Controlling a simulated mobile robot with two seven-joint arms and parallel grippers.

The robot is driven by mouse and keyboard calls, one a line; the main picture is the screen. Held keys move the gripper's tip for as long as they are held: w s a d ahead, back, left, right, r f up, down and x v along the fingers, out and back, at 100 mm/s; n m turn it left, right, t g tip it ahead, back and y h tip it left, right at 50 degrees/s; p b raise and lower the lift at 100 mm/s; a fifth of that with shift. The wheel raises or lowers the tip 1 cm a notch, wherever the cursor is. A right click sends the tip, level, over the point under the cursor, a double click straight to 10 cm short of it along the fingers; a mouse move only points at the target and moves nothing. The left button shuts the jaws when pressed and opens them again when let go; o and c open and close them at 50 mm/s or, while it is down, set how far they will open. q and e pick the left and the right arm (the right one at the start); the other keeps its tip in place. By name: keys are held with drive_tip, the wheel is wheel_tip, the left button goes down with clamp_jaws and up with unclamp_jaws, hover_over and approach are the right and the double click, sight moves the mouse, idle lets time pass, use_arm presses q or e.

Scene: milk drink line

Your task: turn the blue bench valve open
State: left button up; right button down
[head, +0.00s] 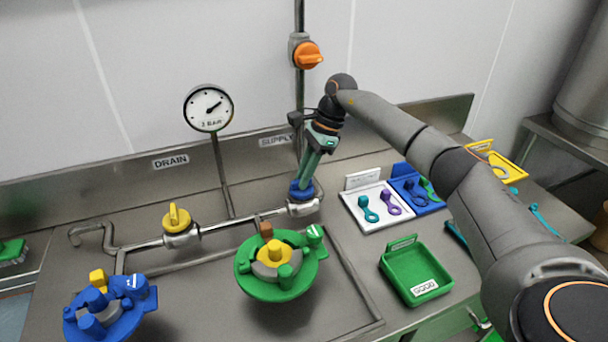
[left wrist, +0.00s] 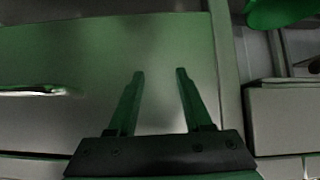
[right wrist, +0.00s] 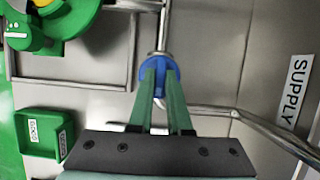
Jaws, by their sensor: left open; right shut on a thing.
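The blue bench valve (head: 301,191) sits on the bench pipe under the SUPPLY sign, at the foot of the vertical pipe. My right gripper (head: 304,180) reaches down to it from above and is shut on its handle. In the right wrist view the blue valve (right wrist: 158,63) shows between and around the fingertips of the gripper (right wrist: 160,75); the fingers hide much of the handle. My left gripper (left wrist: 160,72) is open and empty in the left wrist view, away from the valve; it is not visible in the head view.
A yellow valve (head: 176,219) sits on the drain pipe and an orange valve (head: 307,55) on the wall pipe. A gauge (head: 209,108) stands behind. Green (head: 258,288) and blue (head: 127,326) assemblies are in front. A green GOOD tray (head: 414,270) and parts trays lie right.

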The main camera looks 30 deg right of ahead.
drive_tip(key=c, duration=0.9)
unclamp_jaws()
drive_tip(key=shift+o, duration=0.2)
drive_tip(key=shift+r, duration=0.1)
drive_tip(key=v, duration=1.2)
drive_tip(key=shift+r, duration=0.15)
drive_tip(key=shift+d, duration=0.1)
